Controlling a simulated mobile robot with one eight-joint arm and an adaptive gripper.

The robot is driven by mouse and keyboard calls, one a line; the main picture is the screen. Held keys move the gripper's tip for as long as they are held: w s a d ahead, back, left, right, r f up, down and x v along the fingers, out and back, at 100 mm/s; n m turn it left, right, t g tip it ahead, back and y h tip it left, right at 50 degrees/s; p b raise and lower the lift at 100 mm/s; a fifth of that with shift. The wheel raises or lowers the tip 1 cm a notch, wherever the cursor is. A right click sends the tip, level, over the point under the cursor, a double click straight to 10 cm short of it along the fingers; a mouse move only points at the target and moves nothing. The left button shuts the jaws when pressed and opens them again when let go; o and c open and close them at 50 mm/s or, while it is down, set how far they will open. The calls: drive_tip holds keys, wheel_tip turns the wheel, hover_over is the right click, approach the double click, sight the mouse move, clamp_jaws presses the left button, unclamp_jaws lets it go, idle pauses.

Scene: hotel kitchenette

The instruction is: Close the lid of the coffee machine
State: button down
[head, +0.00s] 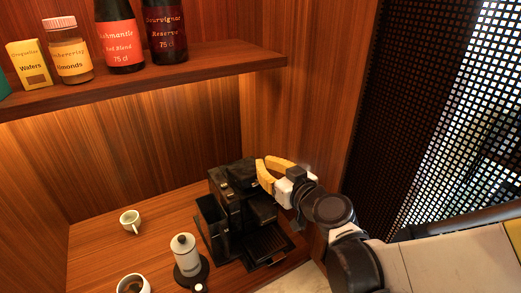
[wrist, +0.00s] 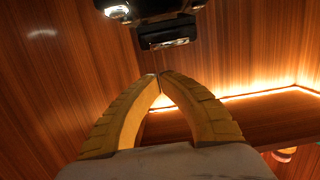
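The black coffee machine (head: 230,215) stands on the wooden counter in the head view, below and left of my gripper. Its dark upper part (head: 236,172) lies just left of the yellow fingers; I cannot make out the lid's edge or its angle clearly. My gripper (head: 261,163) has its yellow fingertips together at the machine's upper right side. Whether they touch it I cannot tell. In the wrist view the fingers (wrist: 160,76) meet at their tips with nothing visible between them. A dark shiny body at the top edge there appears to be part of the machine (wrist: 150,12).
A white and black canister (head: 185,255), a white cup (head: 130,220) and a cup of dark liquid (head: 133,284) stand left of the machine. A shelf (head: 200,72) with bottles and snacks hangs above. A wooden side wall (head: 305,90) rises behind my gripper.

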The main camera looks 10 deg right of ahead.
drive_tip(key=b, duration=0.4)
hover_over(271, 204)
drive_tip(key=f, duration=0.5)
drive_tip(key=shift+w+a+f, duration=0.1)
drive_tip(key=shift+w+a, duration=0.1)
drive_tip(key=shift+w, duration=0.05)
drive_tip(key=shift+s+d+f+b, duration=0.1)
drive_tip(key=shift+s+f+b, duration=0.05)
drive_tip(key=shift+f+b, duration=0.45)
drive_tip(key=shift+s+d+f+b, duration=0.1)
drive_tip(key=shift+s+f+b, duration=0.05)
drive_tip(key=shift+f+b, duration=0.4)
